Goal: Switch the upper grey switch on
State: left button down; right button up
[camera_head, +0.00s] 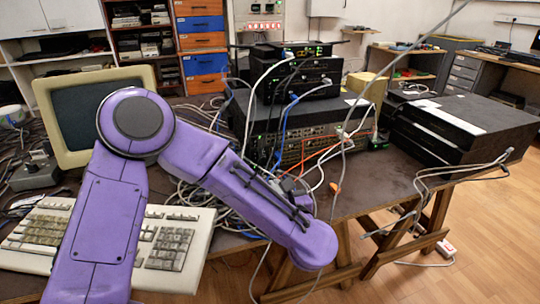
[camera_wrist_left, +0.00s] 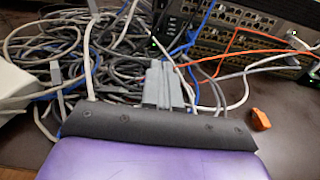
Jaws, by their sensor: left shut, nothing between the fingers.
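A stack of network devices stands on the dark table in the head view. Its lower part has two wide grey units with rows of ports, the upper grey switch (camera_head: 312,128) above another unit (camera_head: 300,153). Both port fronts also show at the top right of the left wrist view, the upper one (camera_wrist_left: 245,17) cut by the frame edge. I cannot make out the power control or its state. My left gripper (camera_wrist_left: 166,68) is shut and empty, in front of the stack among cables, apart from the switch. In the head view my purple left arm mostly hides it. My right gripper is not in view.
Tangled cables (camera_wrist_left: 50,50) lie left of the gripper, and orange and white cables cross the port fronts. An orange plug (camera_wrist_left: 260,119) lies on the table. A keyboard (camera_head: 180,245) and an old monitor (camera_head: 85,110) are left; black boxes (camera_head: 455,130) are right.

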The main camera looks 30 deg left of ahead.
aim_at(256, 159)
pick_arm(q)
jog(key=shift+s+r, duration=0.25)
jog(key=shift+s, duration=0.2)
jog(key=shift+w+a, duration=0.15)
jog(key=shift+w, duration=0.1)
jog(key=p+x, duration=0.1)
jog(key=x, duration=1.2)
jog(key=shift+w+a+f, duration=0.1)
jog(key=shift+w+a, duration=0.15)
jog(key=shift+w, duration=0.05)
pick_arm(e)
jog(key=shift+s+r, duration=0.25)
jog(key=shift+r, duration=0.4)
pick_arm(q)
jog(key=shift+f, duration=0.1)
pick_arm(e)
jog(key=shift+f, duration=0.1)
